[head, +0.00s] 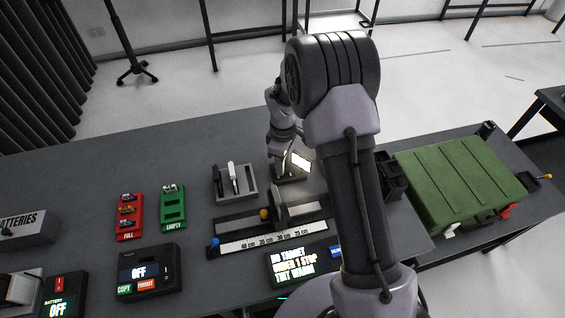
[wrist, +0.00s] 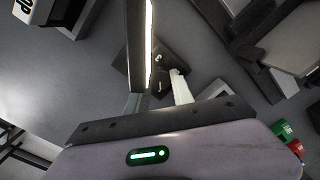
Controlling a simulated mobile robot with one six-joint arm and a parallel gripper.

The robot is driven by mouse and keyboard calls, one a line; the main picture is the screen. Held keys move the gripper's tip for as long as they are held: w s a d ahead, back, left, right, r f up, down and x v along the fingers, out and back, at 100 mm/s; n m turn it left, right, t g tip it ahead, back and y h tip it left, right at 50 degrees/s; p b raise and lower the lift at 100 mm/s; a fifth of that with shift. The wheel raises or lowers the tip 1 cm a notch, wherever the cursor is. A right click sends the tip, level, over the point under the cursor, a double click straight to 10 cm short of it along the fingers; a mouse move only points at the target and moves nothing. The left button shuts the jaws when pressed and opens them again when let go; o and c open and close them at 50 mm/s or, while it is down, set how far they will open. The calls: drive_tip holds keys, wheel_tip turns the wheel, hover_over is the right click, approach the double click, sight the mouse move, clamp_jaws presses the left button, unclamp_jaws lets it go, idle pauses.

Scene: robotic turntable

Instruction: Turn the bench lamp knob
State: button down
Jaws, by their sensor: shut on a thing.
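The bench lamp, with a bright lit panel (head: 299,161), stands on the dark bench beyond the scale in the head view. In the wrist view, its lit bar (wrist: 149,45) rises above a dark base plate (wrist: 172,62). My gripper (head: 276,155) reaches down at the lamp's left side. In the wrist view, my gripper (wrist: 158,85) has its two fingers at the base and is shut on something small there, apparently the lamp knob. The knob is mostly hidden between the fingers, so its angle cannot be told.
A lever box (head: 235,184) stands left of the lamp. A sliding scale (head: 270,239) and a message display (head: 292,268) are nearer. Red (head: 130,218) and green (head: 173,208) battery trays lie left. A green case (head: 460,178) sits right, beyond my arm.

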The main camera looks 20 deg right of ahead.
idle(0.3)
drive_tip(key=c, duration=1.1)
unclamp_jaws()
drive_tip(key=shift+r, duration=0.15)
wheel_tip(320, 180, up, 17)
drive_tip(key=p, duration=0.4)
drive_tip(key=shift+w+p, duration=0.15)
drive_tip(key=shift+p, duration=0.25)
drive_tip(key=shift+d+r, duration=0.1)
